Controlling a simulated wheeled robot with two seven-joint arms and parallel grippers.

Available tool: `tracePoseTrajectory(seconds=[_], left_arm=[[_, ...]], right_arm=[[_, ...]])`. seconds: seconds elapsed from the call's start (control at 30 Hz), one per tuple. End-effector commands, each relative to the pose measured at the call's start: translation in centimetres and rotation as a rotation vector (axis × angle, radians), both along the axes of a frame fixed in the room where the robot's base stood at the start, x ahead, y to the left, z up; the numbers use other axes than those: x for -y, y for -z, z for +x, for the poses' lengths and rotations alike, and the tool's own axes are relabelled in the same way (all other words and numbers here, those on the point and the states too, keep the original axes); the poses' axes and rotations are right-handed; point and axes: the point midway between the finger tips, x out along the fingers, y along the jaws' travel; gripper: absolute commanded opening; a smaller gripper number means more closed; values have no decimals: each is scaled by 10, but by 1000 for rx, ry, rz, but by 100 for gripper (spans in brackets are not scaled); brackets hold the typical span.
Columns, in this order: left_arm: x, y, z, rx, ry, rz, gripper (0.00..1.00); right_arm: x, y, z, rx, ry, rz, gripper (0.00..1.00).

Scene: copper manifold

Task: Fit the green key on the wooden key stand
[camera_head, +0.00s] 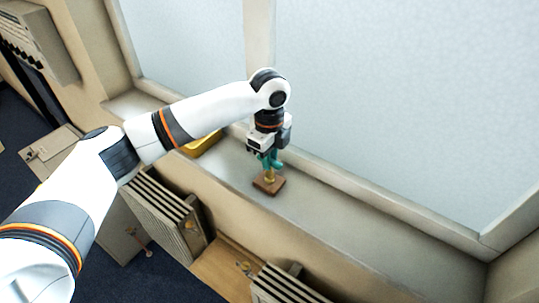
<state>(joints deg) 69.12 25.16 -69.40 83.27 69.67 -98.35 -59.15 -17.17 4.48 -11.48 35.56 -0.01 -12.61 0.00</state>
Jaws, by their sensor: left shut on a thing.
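The wooden key stand (269,187) is a small brown block with a short yellowish post, standing on the windowsill. The green key (275,164) is teal-green and sits between the fingers of my left gripper (268,155). The gripper points down and is shut on the key, right above the stand. The key's lower end is at the top of the post; I cannot tell whether they touch. The gripper body hides the upper part of the key. My right gripper is not in view.
A yellow object (203,143) lies on the sill (330,205) behind my left forearm. The window frame runs close behind the gripper. Slatted radiators (165,215) stand below the sill. The sill to the right of the stand is clear.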

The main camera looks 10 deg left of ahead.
Motion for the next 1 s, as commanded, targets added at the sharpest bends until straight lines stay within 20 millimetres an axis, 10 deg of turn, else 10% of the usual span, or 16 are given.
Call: tracePoseTrajectory(seconds=[0.6, 0.63, 0.77, 1.0], left_arm=[[0, 9, 0, 0, 0, 0, 0], [0, 9, 0, 0, 0, 0, 22], [0, 9, 0, 0, 0, 0, 44], [0, 9, 0, 0, 0, 0, 44]], right_arm=[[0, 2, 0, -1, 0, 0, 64], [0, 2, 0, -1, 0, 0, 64], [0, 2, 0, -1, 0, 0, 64], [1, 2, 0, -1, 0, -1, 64]])
